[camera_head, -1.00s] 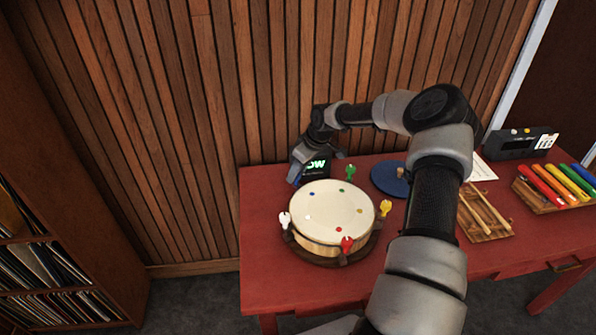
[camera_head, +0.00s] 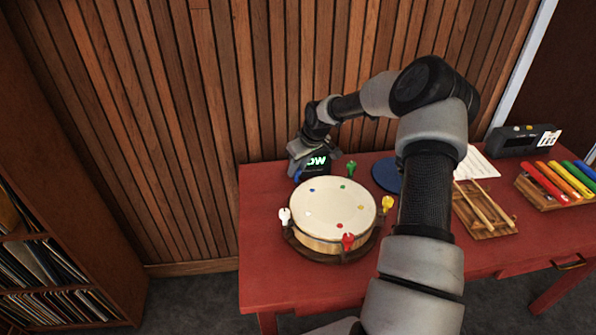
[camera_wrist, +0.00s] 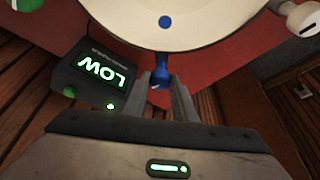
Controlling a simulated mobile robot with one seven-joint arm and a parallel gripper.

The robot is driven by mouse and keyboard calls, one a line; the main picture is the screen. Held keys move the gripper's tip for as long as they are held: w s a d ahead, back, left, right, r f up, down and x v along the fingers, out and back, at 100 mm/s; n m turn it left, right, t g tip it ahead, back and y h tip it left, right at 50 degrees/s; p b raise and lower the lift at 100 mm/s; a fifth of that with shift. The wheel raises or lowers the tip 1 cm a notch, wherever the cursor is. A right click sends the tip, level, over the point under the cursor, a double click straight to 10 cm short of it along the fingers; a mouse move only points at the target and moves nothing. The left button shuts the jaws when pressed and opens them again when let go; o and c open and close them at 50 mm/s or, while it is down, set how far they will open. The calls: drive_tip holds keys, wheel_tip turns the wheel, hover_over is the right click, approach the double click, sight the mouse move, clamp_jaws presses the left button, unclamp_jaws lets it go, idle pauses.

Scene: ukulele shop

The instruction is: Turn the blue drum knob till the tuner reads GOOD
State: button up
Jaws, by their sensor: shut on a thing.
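The round drum (camera_head: 333,208) with a cream head stands on the red table. Its blue knob (camera_wrist: 160,72) is at the rim beside the blue dot on the head, and shows between my fingers in the wrist view. My gripper (camera_wrist: 165,90) is shut on the blue knob; in the head view it comes down at the drum's back left, partly hidden by my arm. The tuner (camera_head: 315,163) stands behind the drum, and in the wrist view the tuner (camera_wrist: 95,77) reads LOW in green. The other knobs are white (camera_head: 285,217), red (camera_head: 348,242), yellow (camera_head: 387,204) and green (camera_head: 351,168).
A blue disc (camera_head: 387,175) lies right of the drum, partly behind my arm. Further right are a wooden tray (camera_head: 490,226) with sticks, a paper sheet (camera_head: 477,163), coloured bars (camera_head: 560,180) and a dark device (camera_head: 520,141). The slatted wall is close behind the table.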

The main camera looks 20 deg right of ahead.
drive_tip(key=shift+a+m+h+b, duration=0.1)
drive_tip(key=shift+m+h+b, duration=0.5)
drive_tip(key=shift+m+b, duration=0.85)
drive_tip(key=shift+m, duration=0.25)
drive_tip(key=o, duration=1)
drive_tip(key=shift+o, duration=0.2)
drive_tip(key=p+v, duration=0.1)
drive_tip(key=v, duration=1.6)
drive_tip(key=shift+s+r, duration=0.15)
drive_tip(key=shift+a, duration=0.1)
